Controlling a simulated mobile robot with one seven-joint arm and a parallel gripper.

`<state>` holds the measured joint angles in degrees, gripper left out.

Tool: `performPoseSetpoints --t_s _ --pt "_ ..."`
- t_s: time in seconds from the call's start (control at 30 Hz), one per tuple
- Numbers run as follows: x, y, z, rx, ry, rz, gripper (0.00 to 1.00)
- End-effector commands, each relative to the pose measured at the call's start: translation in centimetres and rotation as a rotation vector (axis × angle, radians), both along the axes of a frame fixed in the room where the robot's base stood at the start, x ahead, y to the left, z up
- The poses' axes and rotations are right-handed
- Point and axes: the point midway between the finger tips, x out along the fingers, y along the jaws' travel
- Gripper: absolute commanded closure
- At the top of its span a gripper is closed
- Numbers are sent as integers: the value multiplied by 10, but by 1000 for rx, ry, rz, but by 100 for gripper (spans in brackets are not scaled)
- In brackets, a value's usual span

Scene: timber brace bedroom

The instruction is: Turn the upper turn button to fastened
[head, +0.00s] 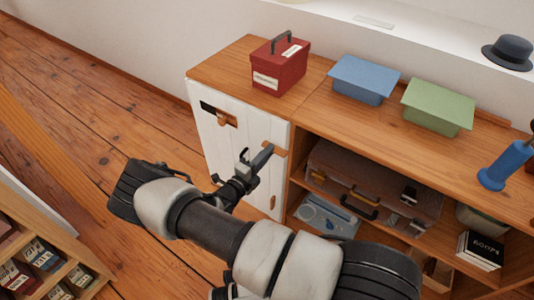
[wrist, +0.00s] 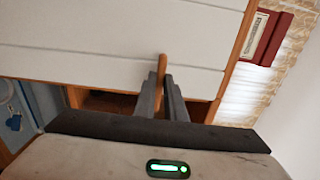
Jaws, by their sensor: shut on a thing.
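The white plank door (head: 240,150) of the wooden cabinet is closed or nearly so. The upper turn button (head: 281,153), a small wooden piece, is at the door's right edge and appears to lie crosswise toward the frame post. My gripper (head: 266,152) is shut on it; its fingers partly hide it. In the wrist view the turn button (wrist: 161,66) shows between the two dark fingertips (wrist: 160,80), in front of the white planks. A lower turn button (head: 272,202) sits below on the same edge and looks upright.
A red box (head: 285,72), a blue box (head: 363,80) and a green box (head: 437,107) stand on the cabinet top. Open shelves right of the door hold a brown case (head: 370,180). A bookshelf (head: 75,260) stands at lower left; wooden floor lies between.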

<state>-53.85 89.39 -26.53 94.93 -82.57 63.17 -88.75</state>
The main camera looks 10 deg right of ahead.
Motion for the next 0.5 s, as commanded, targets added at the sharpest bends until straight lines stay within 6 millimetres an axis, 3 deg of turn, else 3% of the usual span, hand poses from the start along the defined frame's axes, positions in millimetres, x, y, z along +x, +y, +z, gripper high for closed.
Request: performPoseSetpoints --t_s 0.3,0.33,0.43,0.5 --pt "0 0 0 0 1 0 100" --pt "0 0 0 0 1 0 88" --pt "0 0 0 0 1 0 71" --pt "0 0 0 0 0 0 71"
